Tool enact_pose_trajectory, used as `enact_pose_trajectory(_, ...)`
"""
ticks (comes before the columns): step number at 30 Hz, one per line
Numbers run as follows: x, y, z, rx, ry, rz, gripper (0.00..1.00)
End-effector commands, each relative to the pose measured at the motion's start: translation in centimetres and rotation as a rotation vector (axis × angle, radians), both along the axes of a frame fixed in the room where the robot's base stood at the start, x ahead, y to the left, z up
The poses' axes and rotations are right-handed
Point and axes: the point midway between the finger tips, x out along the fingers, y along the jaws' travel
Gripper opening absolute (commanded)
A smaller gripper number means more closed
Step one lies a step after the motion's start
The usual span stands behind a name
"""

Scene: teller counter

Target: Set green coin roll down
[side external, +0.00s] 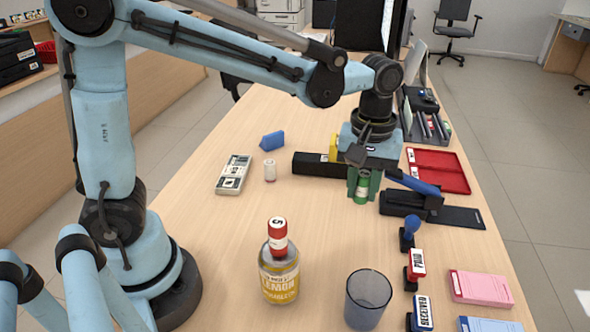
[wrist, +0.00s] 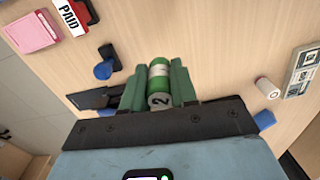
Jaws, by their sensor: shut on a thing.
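The green coin roll (side external: 362,190) is upright between the green fingers of my gripper (side external: 364,186), over the right half of the table. In the wrist view the green coin roll (wrist: 159,72) has a pale band and an end marked "2", and a finger of my gripper (wrist: 158,80) presses on each side. My gripper is shut on it. I cannot tell whether the roll's lower end touches the table.
A red tray (side external: 438,170), a white roll (side external: 270,171), a lemon bottle (side external: 279,275) and a glass (side external: 367,300) stand around.

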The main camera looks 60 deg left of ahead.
Motion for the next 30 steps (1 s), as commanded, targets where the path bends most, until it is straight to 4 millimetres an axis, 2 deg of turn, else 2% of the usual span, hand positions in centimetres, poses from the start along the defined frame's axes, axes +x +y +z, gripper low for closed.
enact_pose_trajectory(1,-0.9,-1.5,0.1,-0.001,0.001,0.020,0.00)
enact_pose_trajectory(6,-4.0,-6.0,0.2,-0.001,0.001,0.139,0.00)
enact_pose_trajectory(10,-6.3,-8.6,0.2,-0.001,0.002,0.224,0.00)
enact_pose_trajectory(15,-8.3,-10.3,0.2,-0.001,0.002,0.298,0.00)
enact_pose_trajectory(20,-8.0,-10.1,-0.5,-0.001,0.002,0.327,0.00)
enact_pose_trajectory(30,-2.7,-5.6,-4.6,-0.001,0.002,0.330,0.00)
